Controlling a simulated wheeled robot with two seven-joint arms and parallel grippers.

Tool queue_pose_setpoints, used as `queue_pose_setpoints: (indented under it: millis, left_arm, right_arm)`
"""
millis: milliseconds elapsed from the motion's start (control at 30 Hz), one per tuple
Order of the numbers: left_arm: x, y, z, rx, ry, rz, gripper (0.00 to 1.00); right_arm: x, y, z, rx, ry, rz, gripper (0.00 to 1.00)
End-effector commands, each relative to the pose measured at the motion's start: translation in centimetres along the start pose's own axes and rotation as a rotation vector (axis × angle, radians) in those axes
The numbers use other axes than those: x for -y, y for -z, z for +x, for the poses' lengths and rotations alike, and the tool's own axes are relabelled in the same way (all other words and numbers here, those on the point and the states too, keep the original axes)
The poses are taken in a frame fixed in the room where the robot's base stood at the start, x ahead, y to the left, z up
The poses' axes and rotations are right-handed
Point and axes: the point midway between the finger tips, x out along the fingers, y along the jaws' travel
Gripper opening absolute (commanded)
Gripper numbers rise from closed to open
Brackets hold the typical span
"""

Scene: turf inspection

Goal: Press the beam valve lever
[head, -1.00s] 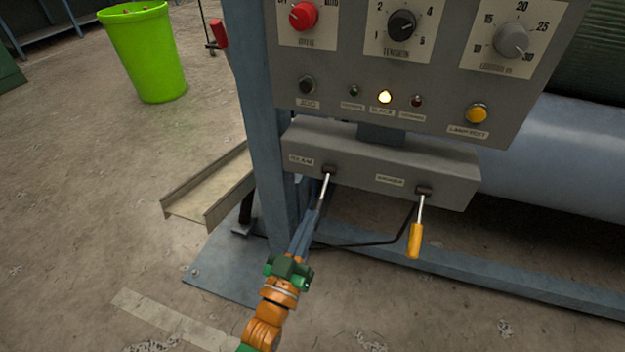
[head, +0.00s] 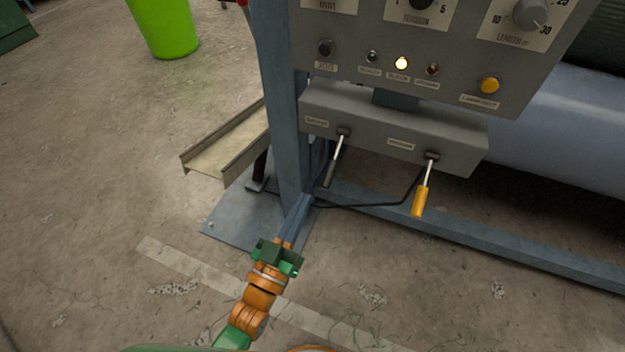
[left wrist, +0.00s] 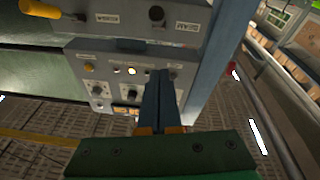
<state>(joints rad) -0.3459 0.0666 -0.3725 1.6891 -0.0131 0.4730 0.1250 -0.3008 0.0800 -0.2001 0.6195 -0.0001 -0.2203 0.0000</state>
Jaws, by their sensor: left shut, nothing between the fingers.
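The beam valve lever (head: 336,160) hangs from the left end of a grey valve box (head: 385,130), its metal rod ending in a dark handle that points down and slightly left. In the left wrist view its dark handle (left wrist: 157,14) shows near the top, just beyond the fingers. My left gripper (head: 303,200) is shut and empty, below and left of the handle, with a visible gap in the head view. The left gripper's fingers (left wrist: 160,90) point up the left wrist view. My right gripper is in neither view.
A second lever with a yellow handle (head: 420,201) hangs at the right of the box. A control panel (head: 455,62) with a lit lamp sits above. A blue post (head: 282,110) stands left of the box, and a black cable (head: 370,206) runs behind the levers.

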Motion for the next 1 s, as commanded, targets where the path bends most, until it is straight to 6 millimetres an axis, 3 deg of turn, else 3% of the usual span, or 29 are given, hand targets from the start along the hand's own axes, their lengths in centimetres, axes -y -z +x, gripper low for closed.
queue_pose_setpoints:
  millis: [100,233,733,767,867,967,1000]
  left_arm:
    - [0.0,0.0,-1.8,0.001,0.000,0.000,0.00]
    - [0.0,0.1,-2.7,0.000,0.000,0.000,0.00]
    - [0.1,-0.3,-2.8,0.012,0.002,0.002,0.00]
    - [0.3,-0.9,-3.0,0.033,0.007,0.005,0.00]
    - [1.8,-6.6,-4.6,0.220,0.043,0.030,0.00]
    - [4.5,-15.3,-9.5,0.539,0.105,0.064,0.00]
    - [5.5,-18.4,-12.2,0.668,0.130,0.073,0.00]
  right_arm:
    - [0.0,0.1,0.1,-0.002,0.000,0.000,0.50]
    - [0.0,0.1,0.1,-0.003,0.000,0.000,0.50]
    - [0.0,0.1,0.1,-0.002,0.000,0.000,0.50]
    - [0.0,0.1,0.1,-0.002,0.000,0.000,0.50]
    - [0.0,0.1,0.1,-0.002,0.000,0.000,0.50]
    - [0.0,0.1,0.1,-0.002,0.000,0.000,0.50]
    - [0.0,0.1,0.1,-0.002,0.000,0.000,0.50]
